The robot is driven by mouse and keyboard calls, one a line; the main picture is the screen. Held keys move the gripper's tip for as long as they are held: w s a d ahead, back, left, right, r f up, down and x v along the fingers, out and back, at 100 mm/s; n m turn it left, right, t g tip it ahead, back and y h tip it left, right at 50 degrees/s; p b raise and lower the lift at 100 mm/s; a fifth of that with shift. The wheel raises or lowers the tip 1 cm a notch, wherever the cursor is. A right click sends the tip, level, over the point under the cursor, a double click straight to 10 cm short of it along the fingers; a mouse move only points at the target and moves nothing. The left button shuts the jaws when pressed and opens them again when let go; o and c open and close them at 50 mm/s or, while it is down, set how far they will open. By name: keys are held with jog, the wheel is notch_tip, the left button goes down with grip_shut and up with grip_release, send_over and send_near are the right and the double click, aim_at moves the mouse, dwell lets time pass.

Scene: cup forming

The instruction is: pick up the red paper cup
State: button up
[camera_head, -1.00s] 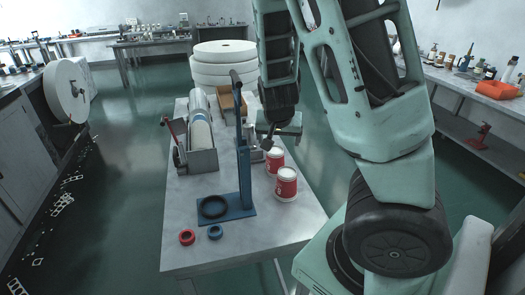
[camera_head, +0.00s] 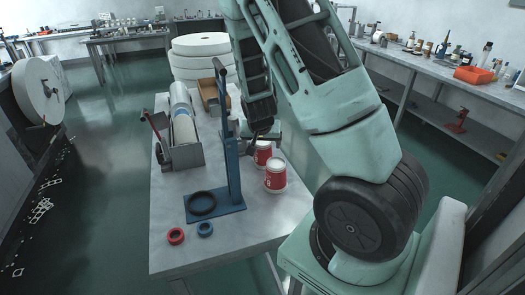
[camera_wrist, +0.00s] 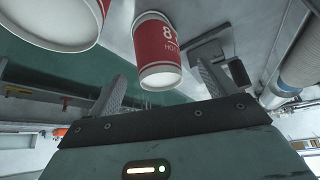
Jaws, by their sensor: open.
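Two red paper cups with white ends stand on the grey table, to the right of the blue stand. In the head view the farther cup (camera_head: 262,155) is close to my gripper and the nearer cup (camera_head: 275,179) stands in front of it. In the wrist view one red cup (camera_wrist: 158,48) lies ahead of the gap between my fingers, apart from them. The other cup (camera_wrist: 50,18) is at the upper left, cut off by the frame. My gripper (camera_wrist: 165,88) is open and empty; in the head view its fingers are small and partly hidden.
A blue upright stand (camera_head: 231,155) with a black ring at its base is left of the cups. A red ring (camera_head: 176,236) and a blue ring (camera_head: 205,229) lie near the front edge. A roll holder (camera_head: 183,155) stands at the left. The table's front right is clear.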

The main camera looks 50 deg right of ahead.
jog(key=shift+w+d+f, duration=0.2)
jog(key=shift+d+f, duration=0.05)
jog(key=shift+f, duration=0.25)
jog(key=shift+d+p+x, duration=0.15)
jog(key=shift+p+x, duration=0.45)
jog(key=shift+x, duration=0.35)
jog(key=shift+d+p+x, duration=0.15)
jog(key=shift+p+x, duration=0.45)
jog(key=shift+x, duration=0.35)
jog(key=shift+w+d+f, duration=0.2)
jog(key=shift+w+f, duration=0.1)
jog(key=shift+f, duration=0.2)
jog(key=c, duration=1)
